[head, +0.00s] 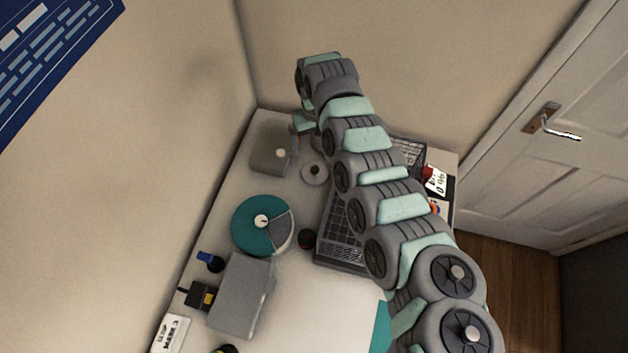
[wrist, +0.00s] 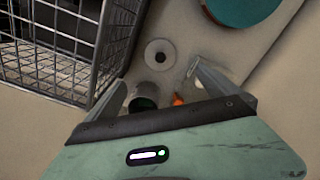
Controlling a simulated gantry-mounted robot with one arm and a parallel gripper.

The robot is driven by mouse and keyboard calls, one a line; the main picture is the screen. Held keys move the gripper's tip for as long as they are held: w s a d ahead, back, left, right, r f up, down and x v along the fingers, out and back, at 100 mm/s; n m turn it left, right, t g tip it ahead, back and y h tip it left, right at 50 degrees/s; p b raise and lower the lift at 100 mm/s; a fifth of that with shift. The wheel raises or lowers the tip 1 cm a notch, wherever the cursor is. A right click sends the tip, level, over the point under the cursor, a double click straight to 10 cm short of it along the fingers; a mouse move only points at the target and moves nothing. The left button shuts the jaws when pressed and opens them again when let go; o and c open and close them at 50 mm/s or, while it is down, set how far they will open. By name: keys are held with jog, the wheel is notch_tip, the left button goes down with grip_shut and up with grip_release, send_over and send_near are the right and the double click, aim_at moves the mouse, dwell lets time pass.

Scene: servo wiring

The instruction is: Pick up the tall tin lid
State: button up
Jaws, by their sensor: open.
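A pale round lid-like piece with a dark central knob (head: 314,170) stands on the table near the far end. It looks like the tall tin lid, but I cannot tell for certain. A pale disc with a dark centre, probably the same piece, shows in the wrist view (wrist: 160,54), just beyond the fingertips. My gripper (wrist: 157,78) is open, with its two fingers spread and no contact with the disc visible. A clear or pale container with a dark inside (wrist: 143,98) and an orange bit (wrist: 178,99) show between the fingers, partly hidden by the gripper body.
A wire basket (wrist: 60,48) stands close left of my fingers; it also shows in the head view (head: 340,238). A teal round container (head: 256,238) and a grey box (head: 268,160) stand on the left side. A larger grey box (head: 240,295) is nearer.

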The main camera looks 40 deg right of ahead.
jog(key=b, duration=0.5)
send_over(315, 169)
notch_tip(315, 169, down, 7)
notch_tip(315, 169, down, 6)
jog(key=shift+s+a+r, duration=0.1)
jog(key=shift+r, duration=0.1)
notch_tip(315, 169, down, 5)
jog(key=shift+f+b, duration=0.1)
jog(key=shift+b, duration=1.1)
jog(key=c, duration=1.3)
